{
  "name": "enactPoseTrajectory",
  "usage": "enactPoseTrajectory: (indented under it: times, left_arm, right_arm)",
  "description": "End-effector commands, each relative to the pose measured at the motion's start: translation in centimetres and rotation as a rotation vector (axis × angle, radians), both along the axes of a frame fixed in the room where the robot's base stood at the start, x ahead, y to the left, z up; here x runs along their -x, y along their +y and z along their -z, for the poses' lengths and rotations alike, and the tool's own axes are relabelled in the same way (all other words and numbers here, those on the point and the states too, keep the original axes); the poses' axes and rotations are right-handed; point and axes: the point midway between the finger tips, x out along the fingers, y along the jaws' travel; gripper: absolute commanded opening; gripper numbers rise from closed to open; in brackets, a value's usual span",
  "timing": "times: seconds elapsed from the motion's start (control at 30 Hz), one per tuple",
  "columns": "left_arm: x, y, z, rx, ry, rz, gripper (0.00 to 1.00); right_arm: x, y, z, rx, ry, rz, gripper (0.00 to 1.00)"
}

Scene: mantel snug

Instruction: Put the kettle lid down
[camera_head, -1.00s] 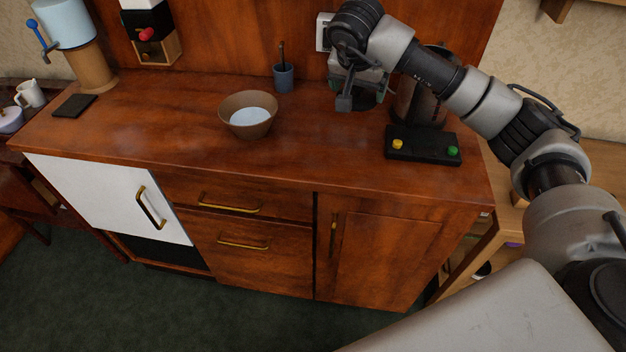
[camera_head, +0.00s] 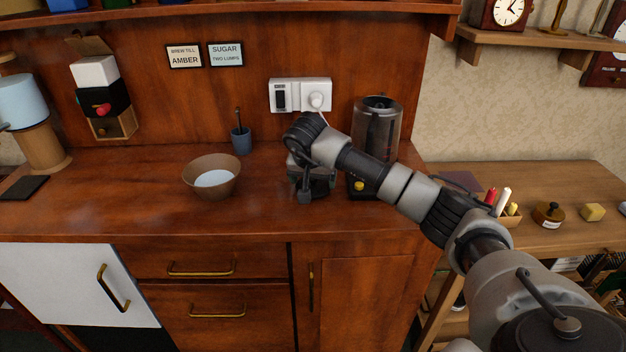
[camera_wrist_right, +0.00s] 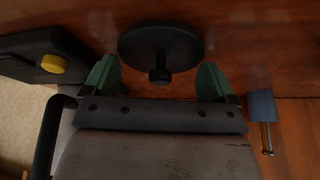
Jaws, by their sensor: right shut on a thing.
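The kettle lid is a flat black disc (camera_wrist_right: 160,42) with a small knob, seen in the right wrist view in front of my fingers. In the head view, my right gripper (camera_head: 305,190) is low over the wooden counter, left of the kettle, and hides much of the lid. I cannot tell whether the lid touches the counter. The kettle (camera_head: 376,128), a see-through dark jug, stands behind my forearm. My left gripper is out of view.
A brown bowl (camera_head: 197,181) stands left of the gripper, with a blue cup (camera_head: 241,141) behind it. A black base with a yellow button (camera_head: 359,187) is close on the right. A wall socket (camera_head: 290,96) is behind. The counter (camera_head: 255,215) in front is clear.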

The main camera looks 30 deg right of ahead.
Motion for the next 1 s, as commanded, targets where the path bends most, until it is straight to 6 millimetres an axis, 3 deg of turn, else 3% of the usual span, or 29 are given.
enactPoseTrajectory:
  times: [0.4,0.43,0.5,0.77,1.0]
  left_arm:
    - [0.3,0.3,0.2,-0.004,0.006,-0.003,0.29]
    - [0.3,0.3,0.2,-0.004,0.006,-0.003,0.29]
    - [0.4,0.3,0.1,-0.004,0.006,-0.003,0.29]
    - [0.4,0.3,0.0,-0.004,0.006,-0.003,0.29]
    - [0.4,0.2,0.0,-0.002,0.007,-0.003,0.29]
  right_arm:
    - [0.0,0.0,1.1,0.001,-0.001,0.0,0.64]
    - [0.0,0.0,1.1,0.001,-0.002,0.0,0.9]
    - [0.0,0.0,1.0,0.0,-0.001,0.0,1.0]
    - [0.0,0.0,0.8,0.0,-0.001,0.0,1.0]
    - [0.9,0.9,-2.4,0.002,-0.007,-0.002,1.0]
